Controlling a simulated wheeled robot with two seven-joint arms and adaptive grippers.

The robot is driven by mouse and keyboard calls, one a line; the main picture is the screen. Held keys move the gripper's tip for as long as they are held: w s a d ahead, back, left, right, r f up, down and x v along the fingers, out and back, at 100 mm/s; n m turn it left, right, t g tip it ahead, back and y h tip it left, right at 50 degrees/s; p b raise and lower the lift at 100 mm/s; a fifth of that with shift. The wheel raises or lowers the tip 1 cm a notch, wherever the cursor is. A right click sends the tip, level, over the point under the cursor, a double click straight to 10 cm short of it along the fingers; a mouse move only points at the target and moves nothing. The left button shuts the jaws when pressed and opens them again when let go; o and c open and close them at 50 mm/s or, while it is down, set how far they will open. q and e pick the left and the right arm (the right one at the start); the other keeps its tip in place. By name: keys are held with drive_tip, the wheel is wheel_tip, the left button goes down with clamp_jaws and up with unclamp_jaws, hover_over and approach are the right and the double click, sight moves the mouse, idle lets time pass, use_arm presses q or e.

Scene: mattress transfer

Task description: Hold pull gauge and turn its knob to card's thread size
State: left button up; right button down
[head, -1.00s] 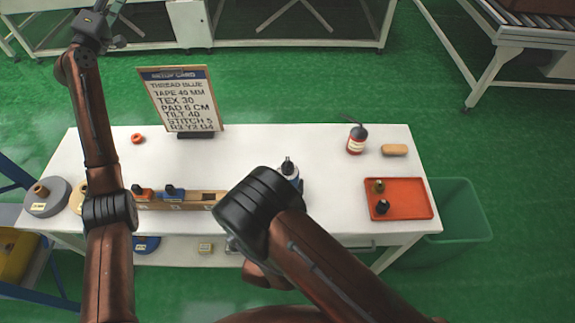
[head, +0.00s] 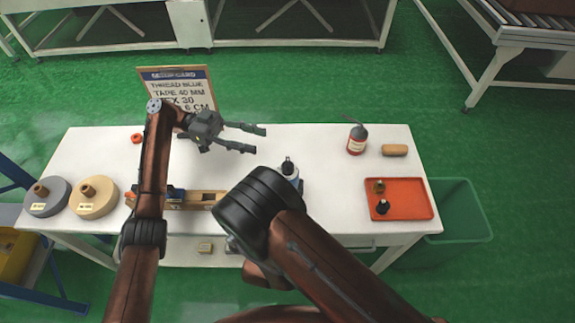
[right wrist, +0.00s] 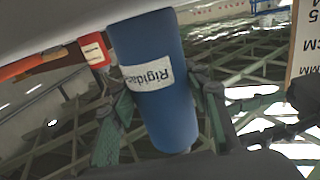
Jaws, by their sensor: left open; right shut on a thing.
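The pull gauge (head: 290,169) stands out past my right arm in the head view, with a white top and a dark knob above it. In the right wrist view its blue body (right wrist: 155,85), with a white label, sits between the fingers of my right gripper (right wrist: 160,100), which is shut on it. In the head view my right arm hides that gripper. My left gripper (head: 256,139) is open and empty, above the table and left of the gauge. The card (head: 180,76) stands behind; its "TEX 30" line is partly covered by my left arm.
The white table (head: 330,205) holds a wooden rack (head: 205,199), two spools (head: 92,196), an orange ring (head: 136,139), a red-labelled bottle (head: 356,139), a tan block (head: 394,150) and an orange tray (head: 408,192) with small parts. A green bin (head: 465,215) stands at right.

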sight(288, 167)
use_arm(q)
drive_tip(key=shift+m+g+y, duration=0.4)
drive_tip(key=shift+m+g, duration=0.2)
drive_tip(key=shift+m, duration=0.3)
drive_tip(key=s+d, duration=0.2)
drive_tip(key=d, duration=0.1)
drive_tip(key=s+d+f, duration=0.1)
drive_tip(key=s+d, duration=0.2)
drive_tip(key=s+d+f, duration=0.1)
drive_tip(key=s+d, duration=0.2)
drive_tip(key=d, duration=0.1)
drive_tip(key=shift+f, duration=0.25)
drive_tip(key=shift+c, duration=0.2)
clamp_jaws()
